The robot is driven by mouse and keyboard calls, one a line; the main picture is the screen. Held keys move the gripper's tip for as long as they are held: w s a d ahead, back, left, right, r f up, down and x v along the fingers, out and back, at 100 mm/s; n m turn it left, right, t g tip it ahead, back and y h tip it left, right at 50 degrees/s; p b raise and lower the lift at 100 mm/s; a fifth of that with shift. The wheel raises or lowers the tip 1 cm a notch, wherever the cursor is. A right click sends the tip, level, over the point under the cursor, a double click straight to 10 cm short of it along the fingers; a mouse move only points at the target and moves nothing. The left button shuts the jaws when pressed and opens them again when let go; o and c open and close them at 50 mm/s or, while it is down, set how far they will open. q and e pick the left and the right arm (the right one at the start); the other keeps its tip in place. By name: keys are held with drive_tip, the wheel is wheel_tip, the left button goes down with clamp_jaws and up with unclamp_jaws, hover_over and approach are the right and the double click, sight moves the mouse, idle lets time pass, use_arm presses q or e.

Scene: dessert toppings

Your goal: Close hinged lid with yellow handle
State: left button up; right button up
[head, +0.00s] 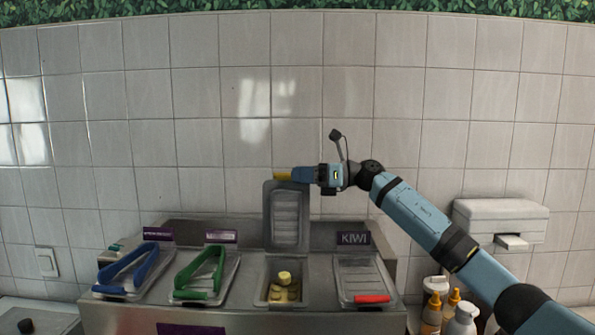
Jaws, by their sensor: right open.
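The hinged lid (287,217) with the yellow handle (283,175) stands open and upright at the back of its compartment, handle at the top. The open compartment (262,296) below it holds yellowish pieces and a yellow-topped item (285,277). My right gripper (300,175) is at the top edge of the lid, just right of the yellow handle, reaching in from the right. Its fingers are open; they partly hide the handle, and I cannot tell whether they touch it. My left gripper is not in view.
Bottles (462,318) stand at the lower right. A tiled wall (220,110) is behind.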

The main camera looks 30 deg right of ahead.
drive_tip(key=shift+w+a+f, duration=0.1)
drive_tip(key=shift+w+a, duration=0.2)
drive_tip(key=shift+a, duration=0.1)
drive_tip(key=shift+c, duration=0.3)
clamp_jaws()
drive_tip(key=shift+s, duration=0.15)
drive_tip(key=shift+s+a+b, duration=0.1)
drive_tip(key=shift+b, duration=0.2)
